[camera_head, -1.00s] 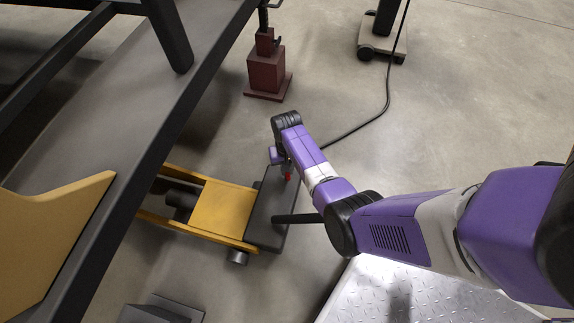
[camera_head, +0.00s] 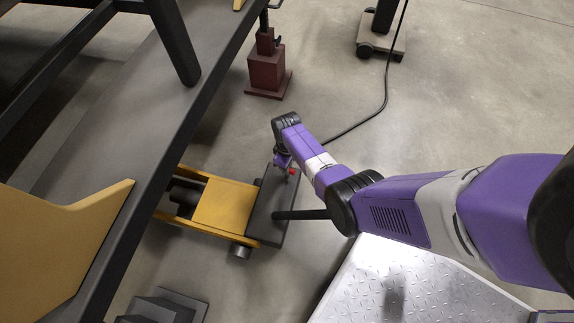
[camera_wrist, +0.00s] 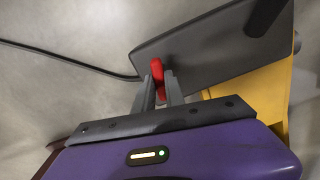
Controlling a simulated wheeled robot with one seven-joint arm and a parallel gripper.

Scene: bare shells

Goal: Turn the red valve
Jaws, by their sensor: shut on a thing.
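The red valve (camera_wrist: 156,69) is a small red handle on the dark plate (camera_wrist: 200,45) at the end of a yellow floor jack. In the wrist view it sits between the two grey fingers of my gripper (camera_wrist: 160,80), which is shut on it. In the head view only a bit of the red valve (camera_head: 292,171) shows beside my gripper (camera_head: 287,168), low over the dark plate. The rest of the valve is hidden by the fingers and the wrist.
The yellow jack (camera_head: 225,207) reaches under a dark bench (camera_head: 120,125) at left. A dark bar (camera_head: 300,215) sticks up from its plate. A dark red stand (camera_head: 267,75) and a black cable (camera_head: 387,85) lie beyond.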

